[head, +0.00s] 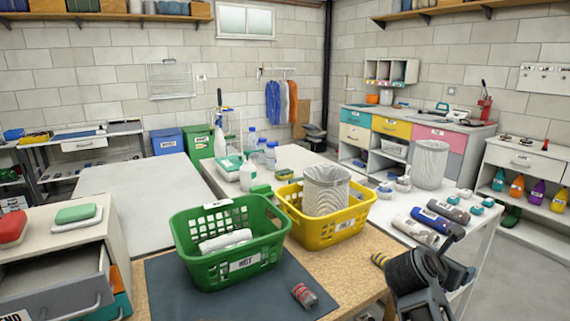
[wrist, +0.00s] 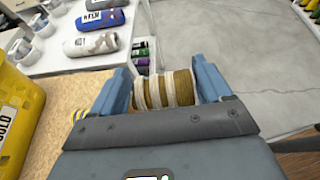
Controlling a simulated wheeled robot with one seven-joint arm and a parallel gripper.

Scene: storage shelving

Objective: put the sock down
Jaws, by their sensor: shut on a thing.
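My gripper (wrist: 165,88) is shut on a rolled sock (wrist: 165,91) with mustard and white bands, held between its two blue-grey fingers. In the head view my gripper (head: 455,252) is at the lower right, beyond the table's right edge; the held sock is not clear there. A yellow basket (head: 343,228) stands on the table, left of my gripper. Its label reads GOLD in the wrist view (wrist: 8,122). A green basket (head: 228,262) beside it holds a pale rolled sock (head: 225,240).
A red-and-grey roll (head: 304,296) lies on the dark mat (head: 190,295). A yellow-striped item (head: 379,259) lies at the table's right edge. A white mesh bin (head: 327,190) rises at the yellow basket. A white bench (head: 405,218) behind carries labelled rolls and small jars.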

